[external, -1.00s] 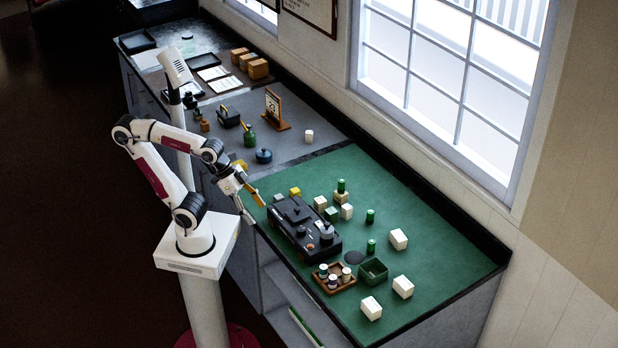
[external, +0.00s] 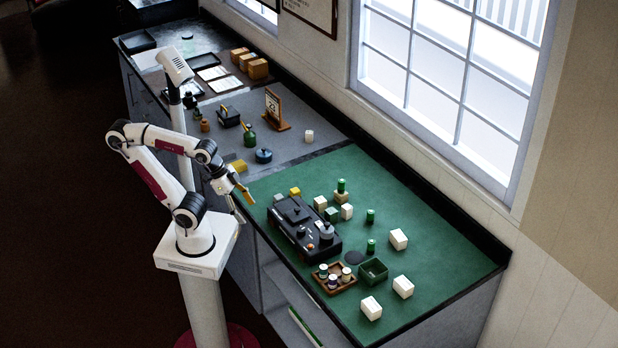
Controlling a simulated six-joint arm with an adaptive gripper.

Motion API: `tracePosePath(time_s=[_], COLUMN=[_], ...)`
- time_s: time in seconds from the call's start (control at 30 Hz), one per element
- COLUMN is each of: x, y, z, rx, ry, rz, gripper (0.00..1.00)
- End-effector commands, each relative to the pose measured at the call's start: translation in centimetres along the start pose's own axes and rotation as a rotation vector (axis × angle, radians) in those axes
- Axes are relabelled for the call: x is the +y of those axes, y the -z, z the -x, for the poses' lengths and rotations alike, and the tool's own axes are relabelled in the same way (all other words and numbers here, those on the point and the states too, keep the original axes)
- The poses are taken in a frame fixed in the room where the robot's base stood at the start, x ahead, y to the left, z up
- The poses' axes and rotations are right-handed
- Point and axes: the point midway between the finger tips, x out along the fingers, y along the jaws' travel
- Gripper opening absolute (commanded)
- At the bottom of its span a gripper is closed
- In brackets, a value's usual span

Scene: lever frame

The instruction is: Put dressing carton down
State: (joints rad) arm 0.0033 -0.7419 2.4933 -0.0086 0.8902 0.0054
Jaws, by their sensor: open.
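My gripper (external: 243,207) is open, with its fingers spread over the front edge of the counter near the left end of the green mat. I see nothing between the fingers. I cannot tell for sure which thing is the dressing carton. White cartons stand on the green mat at the right: one toward the back (external: 398,239), one at the right (external: 403,287) and one near the front (external: 371,308). All are well apart from my gripper.
A black device (external: 290,212) stands on the green mat (external: 450,265) right of my gripper. A wooden tray (external: 345,286) with small jars and a green bin (external: 373,270) are nearer the front right. Small blocks and green cans cluster behind. A green bottle (external: 249,138) stands on the grey mat.

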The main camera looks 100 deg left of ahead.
Motion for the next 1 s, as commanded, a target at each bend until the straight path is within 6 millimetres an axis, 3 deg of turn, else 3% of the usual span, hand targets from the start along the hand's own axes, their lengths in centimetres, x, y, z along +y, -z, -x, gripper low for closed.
tracePosePath(time_s=[0.27,1.0], x=[2.6,13.5], y=[5.3,29.0], z=[-0.1,-0.7], rx=[0.082,0.482], ry=[-0.081,-0.322], rz=[-0.020,0.014], gripper=[0.69,0.69])
